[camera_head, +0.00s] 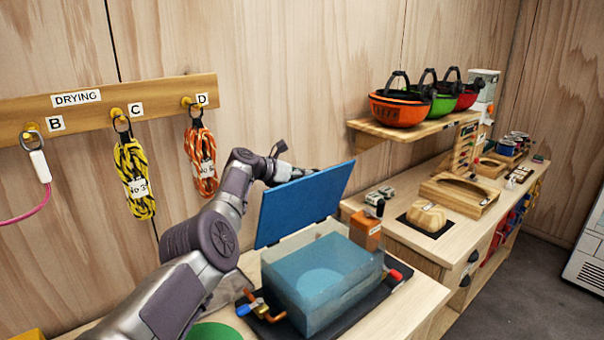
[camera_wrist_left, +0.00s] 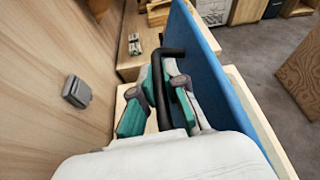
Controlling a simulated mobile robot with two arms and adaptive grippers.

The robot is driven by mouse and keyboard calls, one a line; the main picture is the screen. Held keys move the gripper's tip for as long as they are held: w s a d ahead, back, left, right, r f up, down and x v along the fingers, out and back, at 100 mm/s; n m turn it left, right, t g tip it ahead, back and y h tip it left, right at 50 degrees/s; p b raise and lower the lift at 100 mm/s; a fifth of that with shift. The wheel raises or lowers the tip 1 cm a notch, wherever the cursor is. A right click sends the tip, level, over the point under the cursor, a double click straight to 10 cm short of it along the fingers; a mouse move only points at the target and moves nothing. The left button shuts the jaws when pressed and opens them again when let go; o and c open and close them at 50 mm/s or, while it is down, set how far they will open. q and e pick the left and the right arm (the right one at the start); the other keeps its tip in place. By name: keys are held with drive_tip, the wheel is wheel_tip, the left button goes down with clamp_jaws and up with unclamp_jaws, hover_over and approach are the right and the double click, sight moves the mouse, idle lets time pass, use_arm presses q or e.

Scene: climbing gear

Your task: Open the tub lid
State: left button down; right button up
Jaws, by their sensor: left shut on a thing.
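The clear tub (camera_head: 325,285) stands on the bench with bluish contents showing through its walls. Its blue lid (camera_head: 302,207) is swung up at the back edge and stands steeply tilted, so the top of the tub is open. My left gripper (camera_head: 298,174) is behind the raised lid and partly hidden by it in the head view. In the left wrist view, my left gripper's fingers (camera_wrist_left: 165,90) are closed around the black handle (camera_wrist_left: 172,52) on the outer face of the lid (camera_wrist_left: 215,75). My right gripper is in neither view.
A dark mat (camera_head: 345,318) lies under the tub, with pipe fittings (camera_head: 268,311) beside it. An orange box (camera_head: 366,229) stands behind the tub to the right. Ropes (camera_head: 134,178) hang on the wall at the left. Helmets (camera_head: 398,108) sit on a shelf at the right.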

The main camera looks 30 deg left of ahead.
use_arm(q)
drive_tip(key=shift+f, duration=0.2)
drive_tip(key=c, duration=1.5)
unclamp_jaws()
drive_tip(key=shift+r, duration=0.1)
drive_tip(key=shift+r, duration=0.25)
wheel_tip(320, 180, up, 9)
drive_tip(key=shift+r, duration=0.15)
